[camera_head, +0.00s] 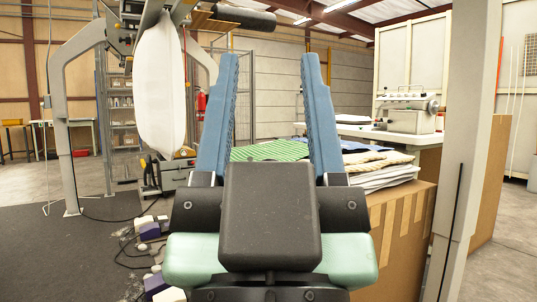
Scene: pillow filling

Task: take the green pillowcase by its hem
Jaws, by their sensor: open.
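The green striped pillowcase (270,150) lies flat on top of the fabric stack, seen between and beyond my fingers. My gripper (271,62) is open, with its two blue ribbed fingers wide apart and nothing between them.
Folded cream and white fabrics (385,168) lie on a cardboard box (402,225) at right. A grey post (468,150) stands close at right. A white filled pillow (159,85) hangs from a machine at left. Cables and small parts lie on the floor below it.

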